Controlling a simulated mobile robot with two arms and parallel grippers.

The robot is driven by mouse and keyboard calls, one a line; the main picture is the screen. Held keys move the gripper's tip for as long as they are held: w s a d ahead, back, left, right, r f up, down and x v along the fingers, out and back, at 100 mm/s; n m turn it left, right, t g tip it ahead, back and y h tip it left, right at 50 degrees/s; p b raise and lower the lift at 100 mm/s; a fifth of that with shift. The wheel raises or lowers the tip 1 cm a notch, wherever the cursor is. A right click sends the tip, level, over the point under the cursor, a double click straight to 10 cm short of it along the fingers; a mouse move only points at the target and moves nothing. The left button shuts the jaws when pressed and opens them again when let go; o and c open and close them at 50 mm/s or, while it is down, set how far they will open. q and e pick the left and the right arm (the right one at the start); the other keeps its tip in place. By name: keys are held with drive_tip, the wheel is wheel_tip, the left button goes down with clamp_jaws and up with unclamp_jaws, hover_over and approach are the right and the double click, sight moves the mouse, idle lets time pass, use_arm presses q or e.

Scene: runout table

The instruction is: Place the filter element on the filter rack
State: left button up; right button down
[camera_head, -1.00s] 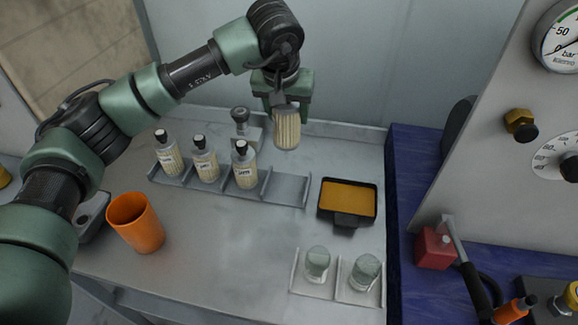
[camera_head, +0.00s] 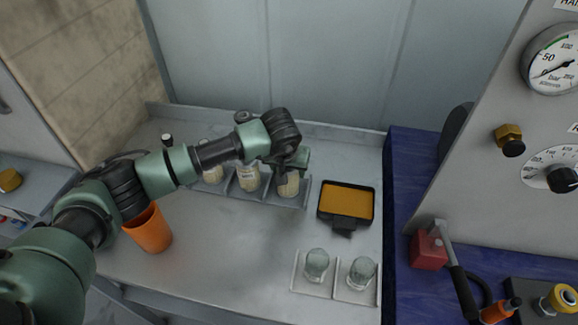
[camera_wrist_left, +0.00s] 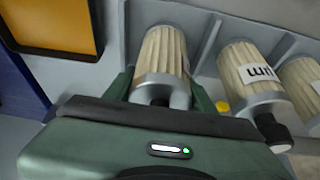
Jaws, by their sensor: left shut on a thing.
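The filter element (camera_head: 289,185), pale and pleated, is in my left gripper (camera_head: 291,168), which comes down on it from above. In the left wrist view the element (camera_wrist_left: 163,52) shows its ribbed body and grey end between the shut fingers (camera_wrist_left: 158,92). It stands at the right-end compartment of the grey filter rack (camera_head: 262,199); whether its base touches the rack is hidden. Labelled filters (camera_head: 248,179) stand in the compartments to its left, partly covered by my arm. The rack's divider (camera_wrist_left: 207,45) shows beside the element in the wrist view. My right gripper is out of view.
A black tray with an orange inside (camera_head: 346,200) lies just right of the rack. Two glass jars (camera_head: 317,262) stand in a pale holder (camera_head: 322,289) nearer the front. An orange cup (camera_head: 148,230) stands at left, below my arm. The bench middle is clear.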

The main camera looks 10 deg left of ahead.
use_arm(q)
drive_tip(key=shift+f+b, duration=0.15)
drive_tip(key=shift+b, duration=0.2)
drive_tip(key=o, duration=1.6)
drive_tip(key=shift+r+p, duration=0.35)
drive_tip(key=shift+p, duration=0.1)
drive_tip(key=shift+s+r+b, duration=0.1)
drive_tip(key=shift+r+b, duration=0.25)
drive_tip(key=b+v, duration=0.2)
drive_tip(key=v, duration=0.9)
drive_tip(key=shift+s, duration=0.15)
drive_tip(key=shift+f, duration=0.1)
